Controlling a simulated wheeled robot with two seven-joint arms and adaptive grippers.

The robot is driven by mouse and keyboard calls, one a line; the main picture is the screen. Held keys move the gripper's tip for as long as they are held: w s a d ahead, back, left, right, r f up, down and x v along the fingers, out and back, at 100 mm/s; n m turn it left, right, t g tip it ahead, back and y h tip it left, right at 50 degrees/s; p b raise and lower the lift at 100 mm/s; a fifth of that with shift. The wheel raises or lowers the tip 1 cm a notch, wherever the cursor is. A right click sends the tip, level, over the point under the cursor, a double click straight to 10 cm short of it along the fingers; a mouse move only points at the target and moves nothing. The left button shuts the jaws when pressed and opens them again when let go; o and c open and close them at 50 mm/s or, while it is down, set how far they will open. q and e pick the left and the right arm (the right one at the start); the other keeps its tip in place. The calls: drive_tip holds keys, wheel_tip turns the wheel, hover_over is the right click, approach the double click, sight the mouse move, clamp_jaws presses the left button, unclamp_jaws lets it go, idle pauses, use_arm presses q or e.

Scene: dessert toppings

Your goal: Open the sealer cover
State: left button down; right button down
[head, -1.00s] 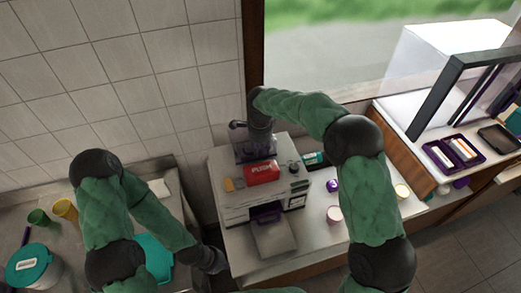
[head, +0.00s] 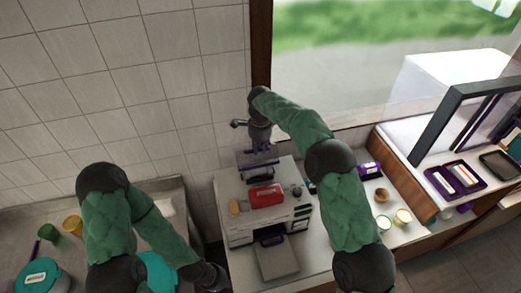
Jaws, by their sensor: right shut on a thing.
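The sealer (head: 240,236) is a white machine on the counter, with a red label block (head: 266,195) on top and a grey tray (head: 276,262) out in front. Its dark purple, partly clear cover (head: 248,160) is at the back of the top. My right gripper (head: 262,150) reaches down from above and is shut on the cover's upper part; the fingers are small and partly blend with it. My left gripper (head: 222,286) is low at the bottom edge, left of the tray, apart from the sealer. Its fingertips are not clear.
Several small cups, including a brown one (head: 381,195), stand right of the sealer behind my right arm. A purple tray (head: 458,180) lies on the raised right counter. A green cup (head: 46,229), a yellow cup (head: 72,226) and a teal-lidded tub (head: 42,276) are at left.

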drive_tip(key=shift+f, duration=0.2)
drive_tip(key=c, duration=1.4)
unclamp_jaws()
drive_tip(key=shift+w, duration=0.2)
drive_tip(key=r, duration=1.1)
drive_tip(key=shift+s+r, duration=0.3)
drive_tip(key=shift+r, duration=0.1)
